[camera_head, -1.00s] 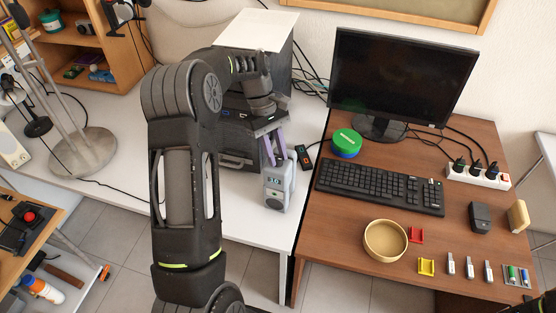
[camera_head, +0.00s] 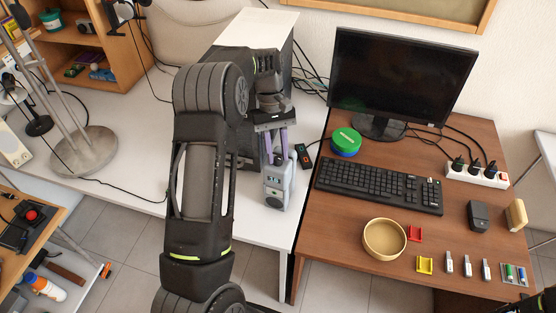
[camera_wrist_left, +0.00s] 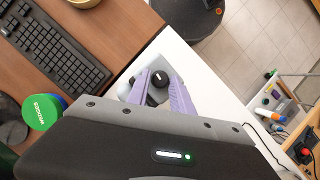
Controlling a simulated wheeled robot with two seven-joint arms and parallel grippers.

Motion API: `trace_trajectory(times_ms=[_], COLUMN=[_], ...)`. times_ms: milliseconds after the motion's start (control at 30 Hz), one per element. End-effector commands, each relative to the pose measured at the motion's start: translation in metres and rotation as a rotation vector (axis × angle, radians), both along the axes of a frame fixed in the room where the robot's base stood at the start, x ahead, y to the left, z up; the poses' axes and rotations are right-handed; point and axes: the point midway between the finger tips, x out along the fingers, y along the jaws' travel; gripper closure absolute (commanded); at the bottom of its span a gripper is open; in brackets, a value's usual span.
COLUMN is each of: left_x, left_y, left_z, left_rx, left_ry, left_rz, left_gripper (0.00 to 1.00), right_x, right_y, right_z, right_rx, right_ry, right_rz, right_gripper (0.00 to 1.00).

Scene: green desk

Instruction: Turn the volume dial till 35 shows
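A small grey speaker-like box (camera_head: 277,190) stands on the white desk near its right edge, with a small display and a round port on its front. The display is too small to read. In the left wrist view a black round dial (camera_wrist_left: 158,79) sits on top of the box. My left gripper (camera_head: 275,160) points down at the top of the box. In the left wrist view its purple fingers (camera_wrist_left: 160,80) stand apart, one on each side of the dial. I cannot tell whether they touch it. My right gripper's fingers do not show.
A small dark remote-like object (camera_head: 303,155) lies just right of the box. A green and blue round container (camera_head: 346,141), keyboard (camera_head: 380,187) and monitor (camera_head: 401,80) stand on the brown desk to the right. A dark computer case (camera_head: 284,75) stands behind the gripper.

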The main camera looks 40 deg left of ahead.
Motion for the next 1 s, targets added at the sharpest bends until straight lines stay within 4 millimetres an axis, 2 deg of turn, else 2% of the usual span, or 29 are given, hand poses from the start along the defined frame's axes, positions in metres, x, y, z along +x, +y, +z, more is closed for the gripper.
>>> trace_trajectory(times_ms=[33,200,467,567,667,1000], left_x=[0.0,0.0,0.0,-0.002,-0.004,-0.01], left_y=[0.0,0.0,0.0,0.0,0.001,-0.001], left_z=[0.0,0.0,0.0,0.001,0.001,0.001], left_rx=[-0.001,-0.001,0.0,-0.002,-0.003,-0.005], left_ry=[-0.001,-0.001,0.0,0.0,0.0,-0.001], left_rz=[0.0,0.0,0.013,0.098,0.288,1.132], left_gripper=[0.68,0.55,0.55,0.55,0.55,0.55], right_x=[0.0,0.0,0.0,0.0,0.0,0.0], right_y=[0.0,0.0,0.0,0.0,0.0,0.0], right_z=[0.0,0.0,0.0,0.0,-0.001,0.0], right_rx=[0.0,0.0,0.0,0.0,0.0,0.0], right_ry=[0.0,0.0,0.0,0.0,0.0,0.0], right_rz=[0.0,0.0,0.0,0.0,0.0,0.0], right_gripper=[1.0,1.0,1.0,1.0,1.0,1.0])
